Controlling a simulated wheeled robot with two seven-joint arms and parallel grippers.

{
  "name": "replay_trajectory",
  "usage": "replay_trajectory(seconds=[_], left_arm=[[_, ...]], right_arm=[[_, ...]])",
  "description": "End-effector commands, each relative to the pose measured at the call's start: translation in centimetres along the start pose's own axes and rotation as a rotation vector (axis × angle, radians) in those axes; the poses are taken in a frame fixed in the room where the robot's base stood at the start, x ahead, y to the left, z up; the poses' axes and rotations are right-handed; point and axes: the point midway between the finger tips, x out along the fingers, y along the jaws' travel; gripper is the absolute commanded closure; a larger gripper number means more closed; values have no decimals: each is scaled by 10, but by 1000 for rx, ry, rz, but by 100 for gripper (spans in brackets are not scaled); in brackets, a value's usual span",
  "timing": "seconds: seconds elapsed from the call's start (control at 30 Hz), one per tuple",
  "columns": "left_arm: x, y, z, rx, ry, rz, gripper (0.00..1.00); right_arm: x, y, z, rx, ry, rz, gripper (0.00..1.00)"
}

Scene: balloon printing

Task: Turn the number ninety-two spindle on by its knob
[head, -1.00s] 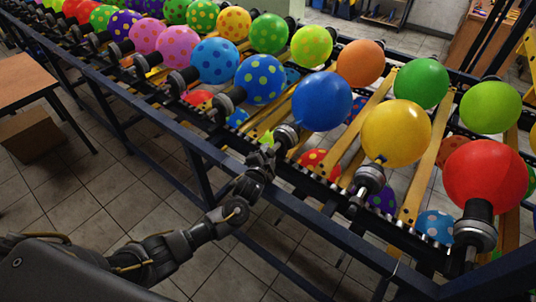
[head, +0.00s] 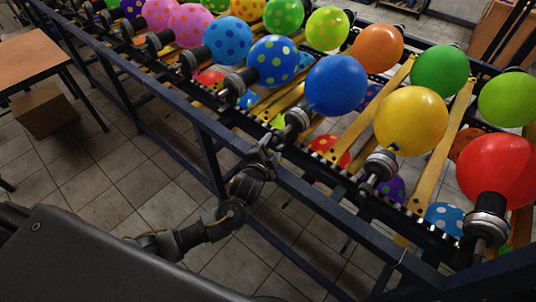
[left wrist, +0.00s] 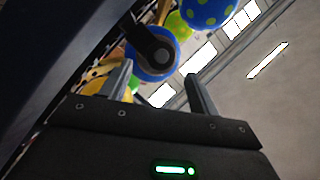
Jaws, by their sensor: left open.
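My left gripper (head: 266,152) is just outside the rack's front rail, below and in front of a metal spindle (head: 297,119) that carries a plain blue balloon (head: 337,86). In the left wrist view its two fingers (left wrist: 158,73) are apart with nothing between them. Beyond the fingertips, a dark round spindle end with a grey knob (left wrist: 161,50) faces me, with a blue balloon (left wrist: 150,70) behind it. I cannot read any spindle number, nor tell whether this knob is on. My right gripper does not show.
A dark blue rack rail (head: 330,205) runs between my left arm and the balloons. Neighbouring spindles hold a blue dotted balloon (head: 272,62), a yellow balloon (head: 411,121) and a red balloon (head: 497,172). A wooden table (head: 30,55) stands at the left. Tiled floor is free below.

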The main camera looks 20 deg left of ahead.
Motion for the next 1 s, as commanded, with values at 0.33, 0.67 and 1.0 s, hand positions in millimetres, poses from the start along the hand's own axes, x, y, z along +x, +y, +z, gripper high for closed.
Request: replay_trajectory(seconds=[0.33, 0.67, 1.0], left_arm=[[-34, 0, 0, 0, 0, 0, 39], [-35, 0, 0, 0, -1, 0, 39], [-60, 25, 12, -151, -62, 131, 39]], right_arm=[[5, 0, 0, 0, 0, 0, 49], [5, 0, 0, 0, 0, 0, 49], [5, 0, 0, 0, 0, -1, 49]])
